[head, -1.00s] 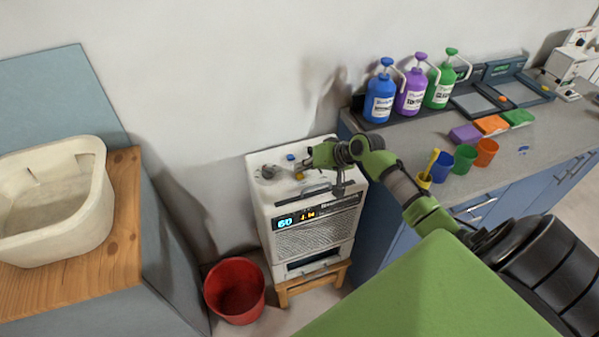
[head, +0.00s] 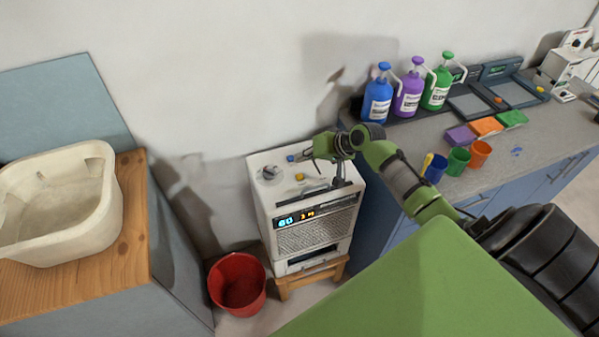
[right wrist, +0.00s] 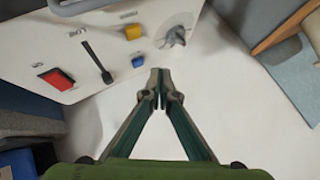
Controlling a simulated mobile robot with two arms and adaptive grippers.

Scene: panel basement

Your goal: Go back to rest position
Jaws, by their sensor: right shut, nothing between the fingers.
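My right arm comes in from the lower right of the head view. My right gripper (head: 304,156) hovers over or near the back of the top of a white machine (head: 315,240) with a lit display. In the right wrist view the gripper (right wrist: 160,88) has its fingertips together with nothing between them. The machine's top panel (right wrist: 95,40) shows there with a grey knob (right wrist: 175,37), a yellow button (right wrist: 132,32), a blue button (right wrist: 138,61), a slider and a red switch (right wrist: 56,79). The fingers look apart from these controls. My left gripper is not in view.
The machine stands on a wooden stool (head: 310,277) beside a red bucket (head: 238,284). The counter at right holds blue (head: 378,98), purple (head: 409,92) and green (head: 437,88) pump bottles, cups and sponges. The wall is close behind.

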